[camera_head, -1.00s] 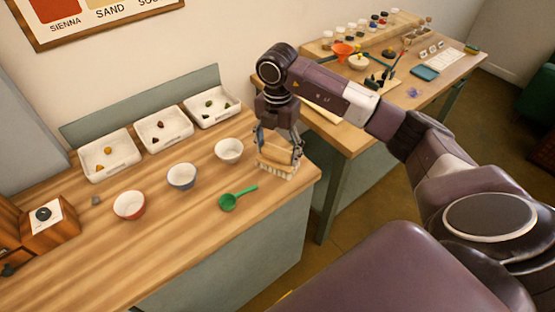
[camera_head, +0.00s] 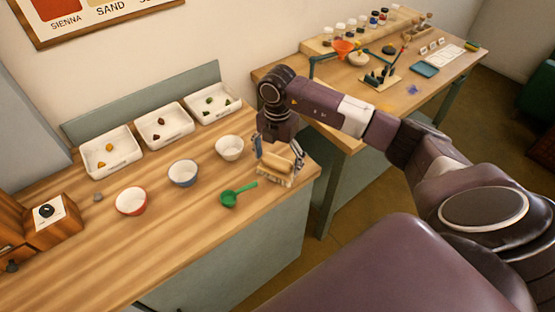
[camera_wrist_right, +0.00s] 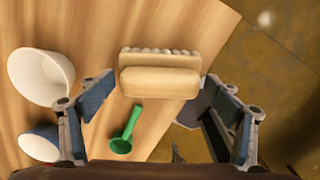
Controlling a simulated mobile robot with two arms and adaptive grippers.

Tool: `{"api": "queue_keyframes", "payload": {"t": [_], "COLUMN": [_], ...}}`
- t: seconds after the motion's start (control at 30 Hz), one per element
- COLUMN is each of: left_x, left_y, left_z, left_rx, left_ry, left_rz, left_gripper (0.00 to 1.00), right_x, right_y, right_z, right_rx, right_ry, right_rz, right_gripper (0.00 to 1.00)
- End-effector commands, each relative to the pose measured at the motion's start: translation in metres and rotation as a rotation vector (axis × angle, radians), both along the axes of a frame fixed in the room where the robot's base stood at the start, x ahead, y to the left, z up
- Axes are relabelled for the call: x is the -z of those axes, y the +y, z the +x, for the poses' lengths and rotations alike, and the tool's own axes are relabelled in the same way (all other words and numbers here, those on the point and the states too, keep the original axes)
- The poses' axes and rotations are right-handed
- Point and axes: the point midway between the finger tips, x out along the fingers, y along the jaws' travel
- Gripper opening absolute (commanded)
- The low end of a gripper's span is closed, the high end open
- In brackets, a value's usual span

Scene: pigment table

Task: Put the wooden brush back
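The wooden brush (camera_head: 274,171) is at the right front corner of the near table, pale wood with a row of light bristles along one side. In the right wrist view the brush (camera_wrist_right: 160,82) lies crosswise between the spread fingers. My right gripper (camera_head: 279,163) points down right over it. Its fingers (camera_wrist_right: 158,88) are open, one near each end of the brush, with no clear contact seen. The fingers partly cover the brush in the head view. My left gripper is not in view.
A green scoop (camera_head: 238,193) lies close to the left of the brush. A white bowl (camera_head: 229,148), a blue bowl (camera_head: 183,173) and a red bowl (camera_head: 131,201) stand further left. White trays (camera_head: 163,124) line the back. A second table (camera_head: 345,88) holds jars and tools.

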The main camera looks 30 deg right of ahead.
Motion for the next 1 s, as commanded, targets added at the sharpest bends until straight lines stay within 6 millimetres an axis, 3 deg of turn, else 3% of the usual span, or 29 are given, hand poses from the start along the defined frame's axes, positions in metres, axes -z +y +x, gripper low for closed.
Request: {"api": "queue_keyframes", "payload": {"t": [0.27,0.43,0.8,1.0], "left_x": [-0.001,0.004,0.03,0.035], "left_y": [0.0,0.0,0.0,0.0], "left_z": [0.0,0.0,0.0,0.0], "left_rx": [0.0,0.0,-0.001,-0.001], "left_ry": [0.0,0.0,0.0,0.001], "left_rz": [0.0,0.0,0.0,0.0], "left_gripper": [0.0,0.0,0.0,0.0], "right_x": [-0.001,-0.012,-0.089,-0.116], "right_y": [0.0,0.0,0.0,0.0], "right_z": [0.0,0.001,0.002,0.001], "right_rx": [0.0,0.0,0.0,0.0], "right_ry": [0.0,-0.004,-0.007,-0.003], "right_rz": [0.0,0.0,0.0,0.0], "right_gripper": [0.86,0.86,0.86,0.86]}}
